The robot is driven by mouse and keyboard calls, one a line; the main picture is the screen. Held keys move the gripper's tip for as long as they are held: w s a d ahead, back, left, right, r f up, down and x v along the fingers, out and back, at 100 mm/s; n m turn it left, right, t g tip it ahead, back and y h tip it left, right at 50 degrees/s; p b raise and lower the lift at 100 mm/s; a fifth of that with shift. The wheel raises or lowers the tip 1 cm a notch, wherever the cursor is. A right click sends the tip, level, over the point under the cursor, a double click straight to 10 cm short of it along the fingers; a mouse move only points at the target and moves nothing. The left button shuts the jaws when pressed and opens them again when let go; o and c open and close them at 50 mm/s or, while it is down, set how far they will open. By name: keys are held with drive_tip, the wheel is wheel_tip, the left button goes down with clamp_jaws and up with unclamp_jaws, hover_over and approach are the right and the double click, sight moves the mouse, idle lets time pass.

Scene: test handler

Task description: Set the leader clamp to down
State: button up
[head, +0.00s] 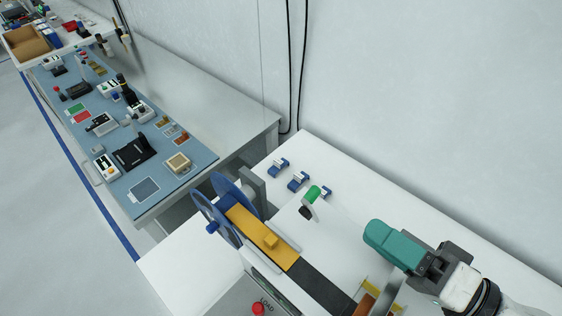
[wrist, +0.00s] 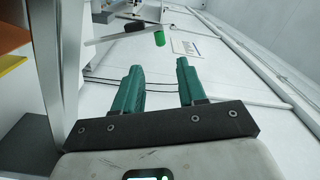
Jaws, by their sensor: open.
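A lever with a green grip (head: 313,194) stands beside the tape track on the white bench in the head view. It may be the leader clamp; no label shows on it. A dark knob (head: 305,212) sits near its lower end. The green grip also shows in the wrist view (wrist: 159,39), beyond my fingertips and apart from them. My gripper (head: 378,238) is to the right of the lever. In the wrist view its teal fingers (wrist: 156,66) are apart and hold nothing.
A blue reel (head: 222,212) stands at the left end of the track. A red button (head: 258,308) is at the front, near the word LOAD. A wall runs behind the bench. Another bench (head: 145,188) with devices stands at left.

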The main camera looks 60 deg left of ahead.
sight(315, 192)
drive_tip(key=b+x, duration=0.1)
drive_tip(key=x, duration=1.1)
clamp_jaws()
idle(0.5)
